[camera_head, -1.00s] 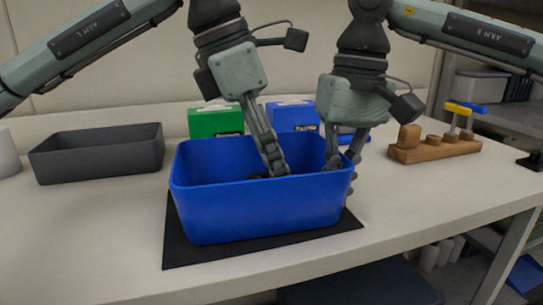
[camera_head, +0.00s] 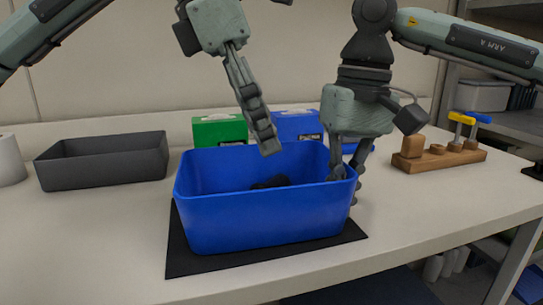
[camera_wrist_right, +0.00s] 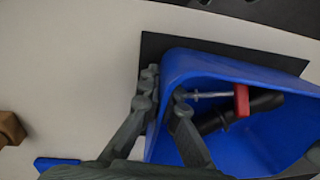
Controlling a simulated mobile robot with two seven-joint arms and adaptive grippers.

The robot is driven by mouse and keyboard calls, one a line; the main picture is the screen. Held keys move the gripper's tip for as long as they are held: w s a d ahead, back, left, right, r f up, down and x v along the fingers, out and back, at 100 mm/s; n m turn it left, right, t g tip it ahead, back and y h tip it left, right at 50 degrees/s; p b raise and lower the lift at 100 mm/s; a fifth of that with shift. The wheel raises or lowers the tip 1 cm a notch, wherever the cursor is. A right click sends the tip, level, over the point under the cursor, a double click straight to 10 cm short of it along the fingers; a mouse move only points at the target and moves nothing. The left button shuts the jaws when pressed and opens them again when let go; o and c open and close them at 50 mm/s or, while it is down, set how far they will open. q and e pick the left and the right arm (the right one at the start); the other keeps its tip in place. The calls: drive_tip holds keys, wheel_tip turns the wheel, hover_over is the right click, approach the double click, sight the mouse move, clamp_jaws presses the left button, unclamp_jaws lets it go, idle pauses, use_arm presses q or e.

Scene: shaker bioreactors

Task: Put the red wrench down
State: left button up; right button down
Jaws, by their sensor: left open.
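The right wrist view shows a red piece (camera_wrist_right: 241,101) with a thin silver shaft inside the blue bin (camera_wrist_right: 215,65); it looks like the red wrench. It lies against dark objects (camera_wrist_right: 262,101). In the head view the blue bin (camera_head: 262,222) hides it, and only a dark shape shows inside. My left gripper (camera_head: 266,142) is open and empty above the bin's opening. My right gripper (camera_head: 347,178) straddles the bin's right wall, one finger inside and one outside. In the right wrist view its fingertips (camera_wrist_right: 163,92) close in on the rim.
The blue bin stands on a black mat (camera_head: 190,266). A dark grey tray (camera_head: 103,174) is at the left. Green (camera_head: 219,130) and blue (camera_head: 297,125) boxes stand behind the bin. A wooden rack (camera_head: 440,160) with tools is at the right. The front left table is clear.

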use_arm(q)
drive_tip(key=v, duration=0.5)
drive_tip(key=shift+a+r, duration=0.1)
drive_tip(key=shift+r, duration=0.1)
use_arm(e)
drive_tip(key=c, duration=1.6)
unclamp_jaws()
drive_tip(key=shift+c, duration=0.2)
